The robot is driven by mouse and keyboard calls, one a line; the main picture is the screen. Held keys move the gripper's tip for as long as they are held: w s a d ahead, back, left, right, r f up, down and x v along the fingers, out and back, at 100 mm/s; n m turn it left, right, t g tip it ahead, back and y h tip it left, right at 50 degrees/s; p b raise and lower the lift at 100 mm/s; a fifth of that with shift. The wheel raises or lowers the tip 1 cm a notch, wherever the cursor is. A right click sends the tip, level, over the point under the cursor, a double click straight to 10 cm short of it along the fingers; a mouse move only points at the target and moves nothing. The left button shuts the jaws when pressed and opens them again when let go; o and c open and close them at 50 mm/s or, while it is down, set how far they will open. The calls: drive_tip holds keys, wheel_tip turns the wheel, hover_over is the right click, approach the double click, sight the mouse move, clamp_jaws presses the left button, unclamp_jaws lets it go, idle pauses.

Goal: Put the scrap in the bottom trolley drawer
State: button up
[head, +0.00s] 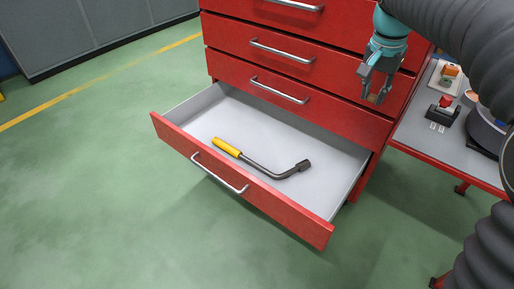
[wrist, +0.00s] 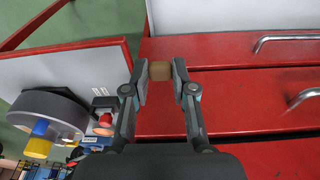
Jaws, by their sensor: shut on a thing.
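The red trolley's bottom drawer (head: 190,122) is pulled well open in the head view. My gripper (head: 376,93) is above and to the right of the open drawer, in front of the closed red drawers. In the wrist view my gripper (wrist: 160,73) is shut on a small brown block, which appears to be the scrap (wrist: 160,71). The scrap also shows between the fingertips in the head view (head: 374,98), small and partly hidden by the fingers.
A wrench with a yellow handle (head: 227,147) lies in the open drawer, with bare floor around it. Closed drawers (head: 275,50) with metal handles rise above. A side table (head: 425,141) at right holds a red-button box (head: 444,110) and a tray (head: 447,78).

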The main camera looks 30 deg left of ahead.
drive_tip(key=s+a+f+b, duration=0.1)
drive_tip(key=a+f, duration=0.1)
drive_tip(key=f, duration=0.5)
drive_tip(key=s+a+f+b, duration=0.1)
drive_tip(key=a+f, duration=0.1)
drive_tip(key=f, duration=0.6)
drive_tip(key=b, duration=0.2)
hover_over(313, 192)
wheel_tip(313, 192, down, 11)
drive_tip(key=shift+s+f+b, duration=0.1)
drive_tip(key=shift+f+b, duration=0.7)
drive_tip(key=shift+f, duration=4.3)
drive_tip(key=shift+f, duration=0.1)
drive_tip(key=shift+f, duration=0.15)
drive_tip(key=o, duration=0.7)
wheel_tip(313, 192, up, 12)
drive_tip(key=s+p, duration=0.1)
drive_tip(key=p, duration=0.1)
drive_tip(key=shift+s+r, duration=0.2)
drive_tip(key=shift+s, duration=0.2)
